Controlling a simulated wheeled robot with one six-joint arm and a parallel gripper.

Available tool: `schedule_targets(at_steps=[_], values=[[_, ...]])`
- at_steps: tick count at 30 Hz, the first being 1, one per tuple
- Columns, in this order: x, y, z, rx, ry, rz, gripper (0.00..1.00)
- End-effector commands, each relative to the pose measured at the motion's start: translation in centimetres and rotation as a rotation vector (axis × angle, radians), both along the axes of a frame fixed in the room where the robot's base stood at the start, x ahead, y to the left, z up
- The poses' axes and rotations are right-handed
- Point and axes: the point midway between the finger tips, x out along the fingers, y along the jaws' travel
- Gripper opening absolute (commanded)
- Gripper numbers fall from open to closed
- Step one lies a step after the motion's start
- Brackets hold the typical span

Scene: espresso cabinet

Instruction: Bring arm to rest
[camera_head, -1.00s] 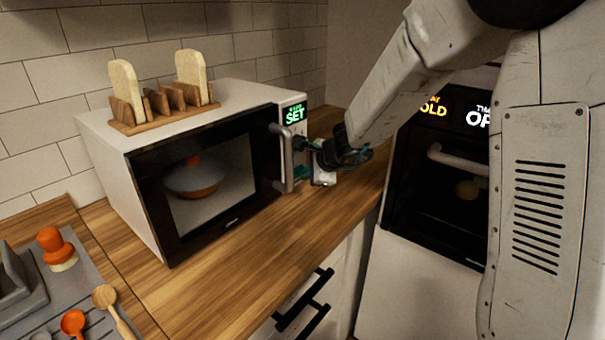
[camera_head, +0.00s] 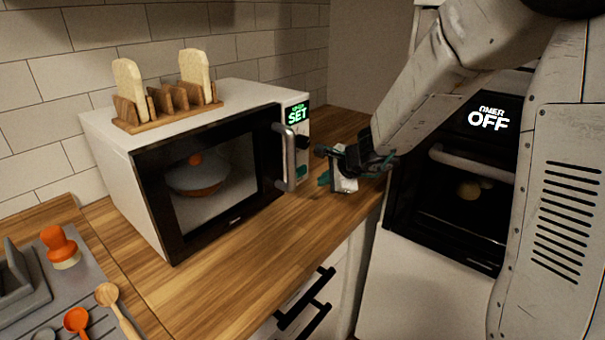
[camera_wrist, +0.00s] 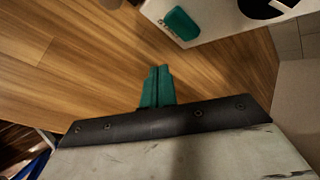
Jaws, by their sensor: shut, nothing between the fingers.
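My gripper (camera_head: 326,166) is in front of the right end of the microwave, over the wooden counter, apart from the microwave handle. In the wrist view its teal fingers (camera_wrist: 157,88) are shut together with nothing between them, and wood grain lies behind them. My arm comes down to it from the upper right in the head view.
The white microwave (camera_head: 153,150) has its door shut, with a lidded dish (camera_head: 197,178) inside. A wooden rack (camera_head: 168,108) with bread slices stands on top. A black oven (camera_head: 447,215) is at the right. Utensils (camera_head: 108,296) lie at the lower left.

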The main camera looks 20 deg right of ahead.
Motion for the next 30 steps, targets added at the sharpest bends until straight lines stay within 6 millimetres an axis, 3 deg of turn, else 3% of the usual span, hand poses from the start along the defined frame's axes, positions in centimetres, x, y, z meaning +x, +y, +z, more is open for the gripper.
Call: schedule_targets(at_steps=[14, 19, 23, 27, 30], values=[[0.0, 0.1, 0.0, 0.003, 0.000, 0.004, 0.00], [-1.7, 2.2, -0.4, 0.000, 0.007, 0.173, 0.00], [-6.2, 4.8, 0.8, -0.048, 0.004, 0.457, 0.00], [-13.6, 6.5, 3.4, -0.154, 0.012, 0.813, 0.00], [-19.5, 6.1, 4.9, -0.263, 0.044, 1.051, 0.00]])
